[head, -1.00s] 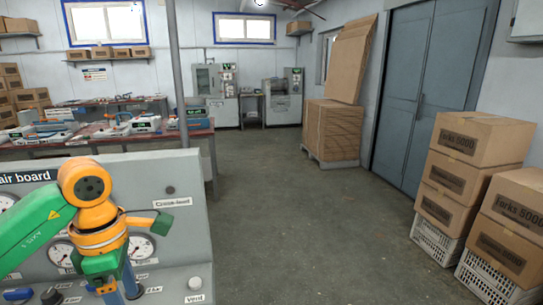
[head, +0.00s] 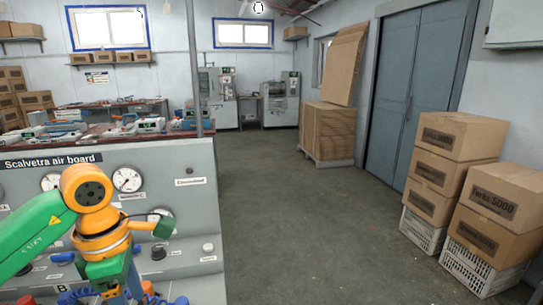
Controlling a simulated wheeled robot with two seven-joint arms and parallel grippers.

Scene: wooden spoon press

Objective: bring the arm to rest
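My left arm, green and orange, reaches in from the lower left in the head view. It stands in front of the grey Scalvetra air board (head: 190,170), which carries round gauges (head: 128,180), a black knob (head: 158,252) and a white knob (head: 208,247). The arm's lower end points down over the board's sloped front. Its fingertips are at or below the bottom edge of the picture, so I cannot tell their opening. Blue and red parts show near the arm's lower end, partly hidden by it. My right gripper is not in view.
Stacked cardboard boxes (head: 440,170) on white crates (head: 422,232) stand at the right. A wrapped carton stack (head: 328,133) is by the blue double door (head: 420,95). A workbench (head: 110,133) lies behind the board. The middle floor is clear.

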